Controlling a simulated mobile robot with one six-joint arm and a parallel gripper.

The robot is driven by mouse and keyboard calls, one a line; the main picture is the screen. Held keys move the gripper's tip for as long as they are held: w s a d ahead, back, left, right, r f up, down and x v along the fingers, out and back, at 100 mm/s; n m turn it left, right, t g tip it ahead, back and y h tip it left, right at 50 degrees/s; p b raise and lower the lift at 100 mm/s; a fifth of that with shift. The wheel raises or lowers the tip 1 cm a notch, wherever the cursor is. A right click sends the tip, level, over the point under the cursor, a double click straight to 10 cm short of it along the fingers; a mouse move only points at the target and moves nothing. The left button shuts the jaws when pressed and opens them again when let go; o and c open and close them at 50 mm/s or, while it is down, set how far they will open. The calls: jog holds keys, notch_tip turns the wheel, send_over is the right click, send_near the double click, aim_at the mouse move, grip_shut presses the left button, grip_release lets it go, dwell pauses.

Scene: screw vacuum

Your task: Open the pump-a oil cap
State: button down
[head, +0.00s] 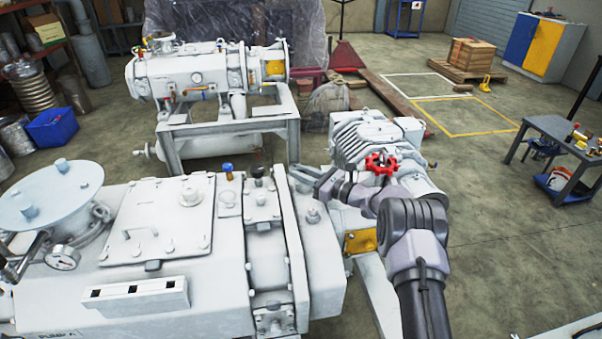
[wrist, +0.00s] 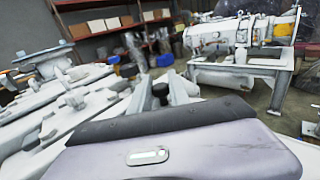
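The white pump lettered PUMP A (head: 75,290) fills the lower left of the head view. On its top stand a blue knob on a brass-coloured base (head: 227,171) and a black knob (head: 257,172); no label tells me which is the oil cap. A black knob (wrist: 160,92) also shows in the wrist view, just beyond my gripper's body. My gripper (head: 305,178) reaches in from the right above the pump's right end, to the right of the black knob and apart from it. Its fingers look spread and empty.
A red handwheel (head: 381,163) sits close behind my wrist. A pressure gauge (head: 63,257) and a round flange (head: 48,192) stand on the pump's left. A second pump (head: 200,75) rests on a grey frame behind. Floor at right is open before a small table (head: 575,150).

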jog(key=shift+d+f+b, duration=0.15)
jog(key=shift+f+b, duration=0.05)
jog(key=shift+b, duration=0.45)
jog(key=shift+w+d+r+m+t+y+b, duration=0.1)
jog(key=shift+d+m+t+y+b, duration=0.15)
jog(key=shift+m+t+y+b, duration=0.4)
jog(key=shift+d+r+m+t+y, duration=0.2)
jog(key=shift+r+m+t+y, duration=0.15)
jog(key=shift+m, duration=0.3)
jog(key=shift+d+r+m+t+y, duration=0.1)
jog(key=shift+d+r+m+t, duration=0.1)
jog(key=shift+r+m, duration=0.3)
jog(key=c, duration=1.3)
grip_release()
jog(key=shift+f, duration=0.1)
jog(key=shift+d, duration=0.1)
jog(key=p+v, duration=0.5)
jog(key=v, duration=1.2)
jog(key=shift+f, duration=0.1)
